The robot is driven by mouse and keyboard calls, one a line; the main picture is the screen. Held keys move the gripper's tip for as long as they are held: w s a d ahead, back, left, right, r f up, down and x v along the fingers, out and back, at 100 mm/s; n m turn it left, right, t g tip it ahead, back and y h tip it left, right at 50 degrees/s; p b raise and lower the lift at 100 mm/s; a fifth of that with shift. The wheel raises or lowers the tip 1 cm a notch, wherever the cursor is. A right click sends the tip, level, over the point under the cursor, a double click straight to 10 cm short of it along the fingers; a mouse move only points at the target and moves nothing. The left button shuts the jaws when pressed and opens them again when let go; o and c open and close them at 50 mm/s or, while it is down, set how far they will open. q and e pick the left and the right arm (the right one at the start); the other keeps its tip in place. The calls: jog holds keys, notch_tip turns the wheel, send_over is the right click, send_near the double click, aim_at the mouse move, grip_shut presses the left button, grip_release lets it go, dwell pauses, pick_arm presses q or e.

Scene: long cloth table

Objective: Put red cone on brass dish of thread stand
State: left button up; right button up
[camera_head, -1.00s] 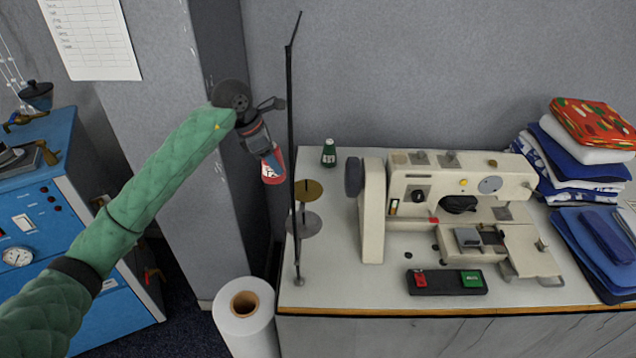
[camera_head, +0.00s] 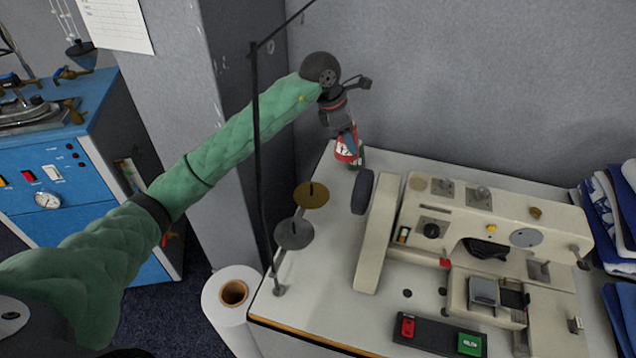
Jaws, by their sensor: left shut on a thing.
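My left gripper (camera_head: 346,130) is shut on the red cone (camera_head: 345,151), which has a white label, and holds it above the back left part of the table. The cone hides most of a green cone (camera_head: 361,157) standing on the table behind it. The thread stand (camera_head: 257,150) is a dark upright pole at the table's left edge. Its brass dish (camera_head: 310,195) is empty, with a pin upright in it, below and left of the held cone. A grey dish (camera_head: 294,234) of the stand, also empty, sits nearer. My right gripper is not in view.
A cream sewing machine (camera_head: 480,228) stands right of the dishes, with a dark handwheel (camera_head: 362,192). A switch box (camera_head: 440,335) lies in front of it. Folded cloths (camera_head: 612,215) are at the right. A white roll (camera_head: 228,300) stands by the table's left corner.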

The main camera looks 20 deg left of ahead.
pick_arm(q)
jog(key=s+a+f, duration=0.4)
jog(key=a, duration=0.1)
jog(key=s+a+f, duration=0.2)
jog(key=s+a, duration=0.1)
jog(key=shift+p, duration=0.35)
jog(key=shift+f, duration=0.25)
notch_tip(320, 180, down, 4)
jog(key=shift+r+b, duration=0.15)
jog(key=shift+b, duration=0.15)
jog(key=o, duration=0.8)
jog(key=shift+o, duration=1.4)
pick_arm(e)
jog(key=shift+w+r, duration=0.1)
